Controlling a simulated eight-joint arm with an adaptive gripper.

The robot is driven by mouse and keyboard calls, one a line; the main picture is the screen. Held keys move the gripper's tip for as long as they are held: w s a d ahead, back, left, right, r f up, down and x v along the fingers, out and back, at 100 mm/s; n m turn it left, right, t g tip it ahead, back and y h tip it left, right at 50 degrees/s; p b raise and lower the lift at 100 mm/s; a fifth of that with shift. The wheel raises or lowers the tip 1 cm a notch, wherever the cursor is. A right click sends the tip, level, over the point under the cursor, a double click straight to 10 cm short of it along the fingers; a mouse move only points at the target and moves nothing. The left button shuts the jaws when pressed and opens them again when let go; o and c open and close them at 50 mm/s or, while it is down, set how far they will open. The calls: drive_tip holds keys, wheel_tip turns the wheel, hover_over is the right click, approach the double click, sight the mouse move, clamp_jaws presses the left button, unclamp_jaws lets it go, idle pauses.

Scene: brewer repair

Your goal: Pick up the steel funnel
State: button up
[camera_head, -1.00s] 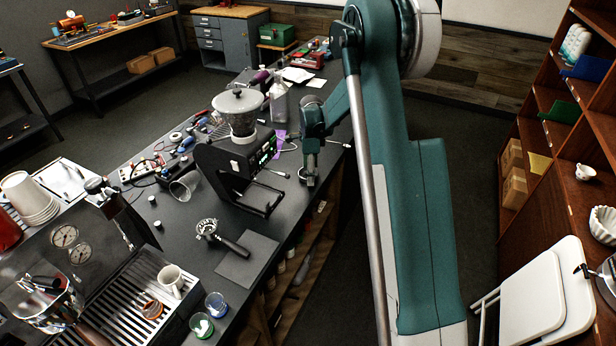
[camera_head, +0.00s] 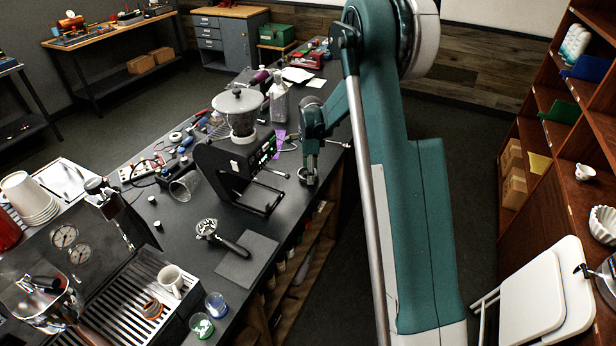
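A grey, see-through-looking cone-shaped vessel (camera_head: 184,187) lies tilted on the dark counter, left of the coffee grinder. It may be the steel funnel, but its material is too small to tell for sure. My gripper (camera_head: 308,180) points down near the counter's right edge, to the right of the grinder and well apart from this vessel. The grinder stands between them. The fingers are small and dark, and the gap between them is not clear. I see nothing held.
The black grinder (camera_head: 225,168) with its hopper stands mid-counter. An espresso machine (camera_head: 120,285) with a white mug (camera_head: 171,281) fills the front left. Tools and bottles crowd the counter's back.

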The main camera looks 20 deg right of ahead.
drive_tip(key=shift+r, duration=0.15)
wheel_tip(320, 180, up, 10)
idle(0.7)
idle(0.6)
drive_tip(key=s+a+r+p, duration=0.4)
drive_tip(key=r+p, duration=0.1)
drive_tip(key=r, duration=0.3)
drive_tip(key=s+a+r+p, duration=0.4)
drive_tip(key=r, duration=0.4)
drive_tip(key=s+a+r+n+p, duration=0.1)
drive_tip(key=s+a+r+p, duration=0.35)
drive_tip(key=s+a, duration=0.8)
drive_tip(key=w+a+f+n+b, duration=0.2)
drive_tip(key=a+f+b, duration=0.7)
drive_tip(key=a+f, duration=0.8)
drive_tip(key=a+n, duration=0.1)
drive_tip(key=a, duration=0.3)
drive_tip(key=shift+w+a+n+b, duration=0.2)
drive_tip(key=shift+n+b, duration=0.2)
